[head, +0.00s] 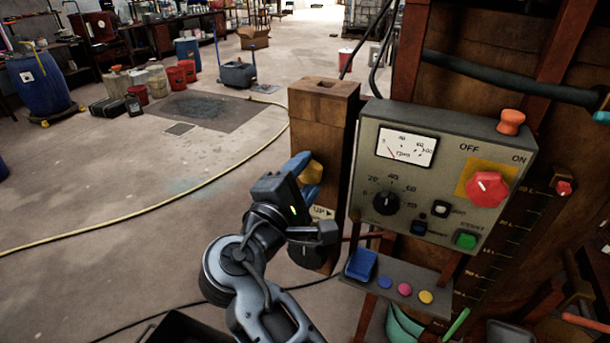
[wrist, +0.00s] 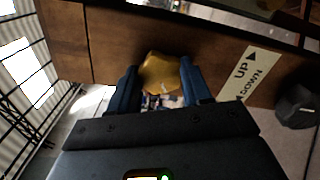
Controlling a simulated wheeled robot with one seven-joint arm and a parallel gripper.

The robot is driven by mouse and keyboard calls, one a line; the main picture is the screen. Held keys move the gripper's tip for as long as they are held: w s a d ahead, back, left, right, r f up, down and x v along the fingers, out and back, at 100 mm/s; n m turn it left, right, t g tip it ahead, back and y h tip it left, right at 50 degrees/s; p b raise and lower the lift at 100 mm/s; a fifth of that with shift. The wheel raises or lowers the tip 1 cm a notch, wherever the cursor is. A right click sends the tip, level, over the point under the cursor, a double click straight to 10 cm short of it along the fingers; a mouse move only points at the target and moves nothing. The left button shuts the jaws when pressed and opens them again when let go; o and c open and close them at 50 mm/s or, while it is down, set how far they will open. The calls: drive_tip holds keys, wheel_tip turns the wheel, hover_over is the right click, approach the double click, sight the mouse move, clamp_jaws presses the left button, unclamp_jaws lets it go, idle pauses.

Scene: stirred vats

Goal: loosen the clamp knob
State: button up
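The clamp knob is a yellow, lobed knob (head: 312,172) on the side of a brown wooden post (head: 323,110). In the wrist view the knob (wrist: 160,74) sits between the two blue fingers of my gripper (wrist: 161,82). One finger is on each side, and both inner faces appear to meet the knob's edges. In the head view my gripper (head: 306,176) reaches up to the post from below, and its fingers partly cover the knob. A cream label reading UP and DOWN (wrist: 246,76) is on the post beside the knob.
A dark round knob (head: 305,252) is low on the post, close to my gripper; it also shows in the wrist view (wrist: 298,106). A grey control box (head: 445,150) stands right of the post, above a small shelf (head: 430,290) with coloured buttons. The floor at left is open, crossed by a yellow hose (head: 190,190).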

drive_tip(key=o, duration=0.5)
drive_tip(key=b+v, duration=0.1)
drive_tip(key=v, duration=0.7)
drive_tip(key=shift+b, duration=0.4)
